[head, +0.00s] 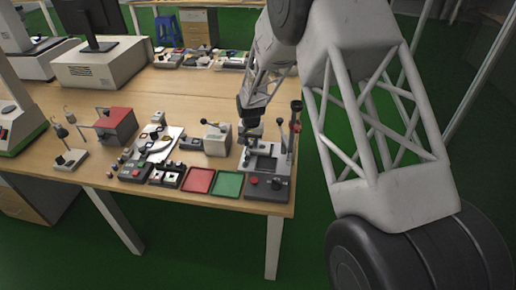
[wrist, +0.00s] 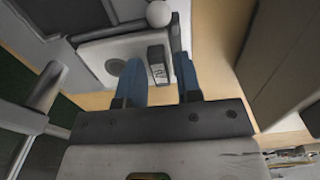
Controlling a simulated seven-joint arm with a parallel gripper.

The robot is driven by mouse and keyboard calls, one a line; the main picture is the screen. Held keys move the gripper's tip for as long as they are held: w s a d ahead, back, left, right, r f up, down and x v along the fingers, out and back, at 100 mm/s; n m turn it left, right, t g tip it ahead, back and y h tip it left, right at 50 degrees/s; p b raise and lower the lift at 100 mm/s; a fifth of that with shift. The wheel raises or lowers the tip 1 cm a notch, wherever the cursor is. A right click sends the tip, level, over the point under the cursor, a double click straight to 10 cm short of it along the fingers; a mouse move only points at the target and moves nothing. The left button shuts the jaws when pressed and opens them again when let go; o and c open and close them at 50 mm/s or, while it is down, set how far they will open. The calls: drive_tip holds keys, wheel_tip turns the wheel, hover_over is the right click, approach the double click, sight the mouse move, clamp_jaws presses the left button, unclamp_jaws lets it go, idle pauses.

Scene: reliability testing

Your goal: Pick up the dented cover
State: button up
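I cannot make out which item is the dented cover in either view. My gripper (wrist: 160,62) shows two blue fingers in the wrist view, spread apart with a clear gap between them. A small grey block with a dark marked face (wrist: 157,66) shows in that gap, beyond or between the fingertips; contact is not visible. In the head view my gripper (head: 249,122) hangs over the bench at the grey test fixture (head: 268,187), beside a beige box with a lever (head: 217,139). My wrist hides part of the fixture.
A red tray (head: 199,181) and a green tray (head: 228,185) lie at the front edge of the wooden bench (head: 190,90). A white board with small parts (head: 155,143) and a red-grey device (head: 115,126) stand left. The bench behind them is largely clear.

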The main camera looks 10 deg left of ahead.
sight(251, 143)
drive_tip(key=shift+c, duration=0.5)
clamp_jaws()
drive_tip(key=shift+r, duration=0.25)
drive_tip(key=shift+r, duration=2.3)
drive_tip(key=shift+a, duration=0.1)
